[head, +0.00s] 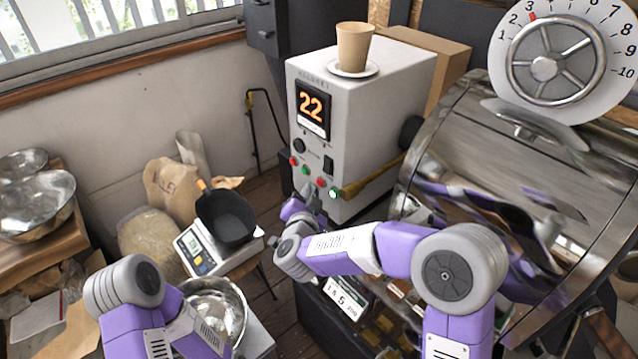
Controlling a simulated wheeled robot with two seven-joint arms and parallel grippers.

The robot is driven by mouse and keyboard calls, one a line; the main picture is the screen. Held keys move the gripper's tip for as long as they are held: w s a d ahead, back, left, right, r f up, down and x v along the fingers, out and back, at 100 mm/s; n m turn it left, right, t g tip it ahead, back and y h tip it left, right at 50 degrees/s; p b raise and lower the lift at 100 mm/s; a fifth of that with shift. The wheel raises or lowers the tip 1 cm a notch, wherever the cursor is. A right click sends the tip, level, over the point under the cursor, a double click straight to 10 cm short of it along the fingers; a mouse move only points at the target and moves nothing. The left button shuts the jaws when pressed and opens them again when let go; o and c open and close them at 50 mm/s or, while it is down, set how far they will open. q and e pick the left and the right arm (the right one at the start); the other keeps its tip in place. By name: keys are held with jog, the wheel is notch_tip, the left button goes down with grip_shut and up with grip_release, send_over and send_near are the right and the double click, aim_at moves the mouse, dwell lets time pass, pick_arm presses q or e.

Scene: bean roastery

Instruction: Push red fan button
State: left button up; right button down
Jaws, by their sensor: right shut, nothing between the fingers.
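The white control box (372,88) stands at the back centre, with a lit display (312,107) reading 22. Low on its front panel is a slanting row of small buttons: a red button (293,160) at the left, a green button (305,170), another red button (320,182) and a brightly lit green button (333,194). Their labels are too small to read. My right gripper (306,196) is shut and empty, just below and in front of the right-hand red button. I cannot tell whether it touches the panel. Of my left arm only links show; its gripper is out of view.
A paper cup (354,46) on a saucer tops the box. A shiny roaster drum (490,150) with a dial wheel (556,62) stands close at the right. A scale (196,250) with a black container (228,217), sacks and metal bowls fill the left.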

dwell(0.8)
jog(key=shift+w+d, duration=0.3)
jog(key=shift+d, duration=0.05)
jog(key=shift+w+d, duration=0.25)
jog(key=shift+d, duration=0.15)
dwell(0.8)
jog(key=shift+s+a, duration=0.1)
jog(key=shift+a, duration=0.05)
jog(key=shift+s+a, duration=0.45)
jog(key=shift+a, duration=0.15)
jog(key=s+a, duration=0.1)
jog(key=a, duration=0.1)
jog(key=s+a, duration=0.2)
dwell(0.3)
dwell(0.7)
